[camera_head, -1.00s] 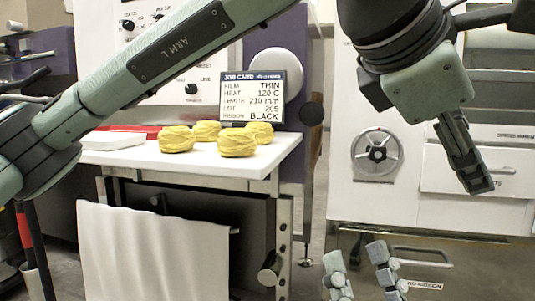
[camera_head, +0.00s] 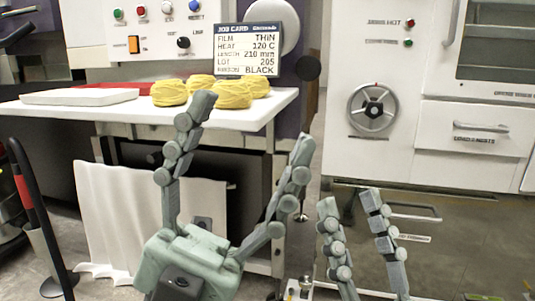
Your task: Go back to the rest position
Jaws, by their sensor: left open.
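My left gripper (camera_head: 250,122) is in the lower middle of the head view, fingers pointing up and spread wide apart. It is open and empty, in front of the white table's front edge. My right gripper (camera_head: 348,200) is lower and to its right, its two fingers apart with nothing between them. Its palm is cut off by the bottom of the picture.
Several yellow bundles (camera_head: 235,94) and a white slab (camera_head: 80,96) lie on the white table (camera_head: 110,111). A job card (camera_head: 247,50) stands behind them. A white cloth (camera_head: 108,215) hangs below. A cabinet with a handwheel (camera_head: 372,108) stands right.

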